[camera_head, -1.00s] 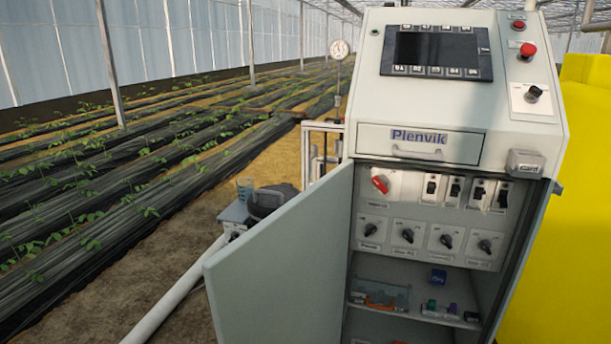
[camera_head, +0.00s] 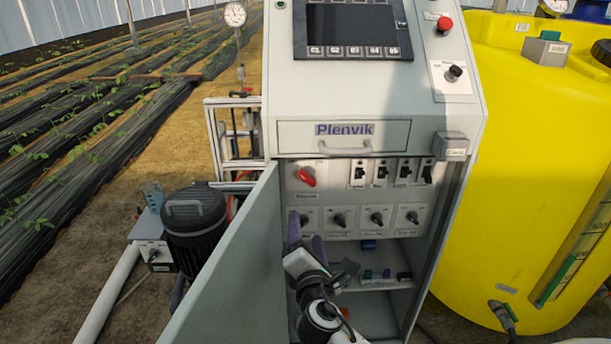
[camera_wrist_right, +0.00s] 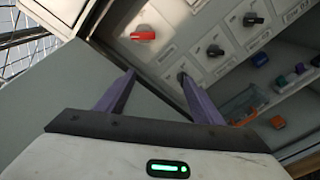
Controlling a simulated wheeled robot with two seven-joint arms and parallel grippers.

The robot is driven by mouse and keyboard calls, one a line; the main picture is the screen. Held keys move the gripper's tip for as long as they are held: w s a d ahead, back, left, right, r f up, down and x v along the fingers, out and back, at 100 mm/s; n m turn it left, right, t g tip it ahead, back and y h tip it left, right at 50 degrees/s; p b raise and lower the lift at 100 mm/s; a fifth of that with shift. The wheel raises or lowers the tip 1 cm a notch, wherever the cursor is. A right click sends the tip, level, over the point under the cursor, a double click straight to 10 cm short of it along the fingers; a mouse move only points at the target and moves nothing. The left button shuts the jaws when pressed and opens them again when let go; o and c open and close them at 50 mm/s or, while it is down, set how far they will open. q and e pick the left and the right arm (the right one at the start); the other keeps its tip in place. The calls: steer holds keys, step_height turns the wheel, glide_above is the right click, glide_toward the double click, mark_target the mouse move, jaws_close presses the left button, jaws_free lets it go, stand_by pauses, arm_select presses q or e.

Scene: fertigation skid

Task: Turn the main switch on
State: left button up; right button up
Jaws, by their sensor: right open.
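The red rotary switch handle (camera_head: 306,177) sits at the upper left of the panel inside the open cabinet. It is tilted, lower at its right end. It also shows in the right wrist view, at the top (camera_wrist_right: 143,35). My right gripper (camera_head: 306,237) is in the cabinet opening, below the red handle and in front of the lower row of black knobs. Its purple fingers (camera_wrist_right: 158,77) are spread apart with nothing between them, and the handle is beyond their tips. My left gripper is not in view.
The open cabinet door (camera_head: 235,275) stands left of my right arm. Black breakers (camera_head: 380,172) are right of the red handle, with black rotary knobs (camera_head: 376,217) below. A shelf (camera_head: 375,284) holds small coloured parts. A yellow tank (camera_head: 540,150) stands at right.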

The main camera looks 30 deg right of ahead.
steer(key=n+h, duration=0.1)
glide_toward(307, 176)
steer(key=shift+t, duration=0.3)
steer(key=w+d, duration=0.1)
steer(key=w, duration=0.1)
steer(key=w+d+f, duration=0.1)
steer(key=w, duration=0.1)
steer(key=w+d+f, duration=0.1)
steer(key=w+d, duration=0.1)
steer(key=shift+w+f+p, duration=0.15)
steer(key=shift+w+p, duration=0.2)
steer(key=shift+w, duration=0.05)
steer(key=shift+a, duration=0.1)
steer(key=c, duration=1)
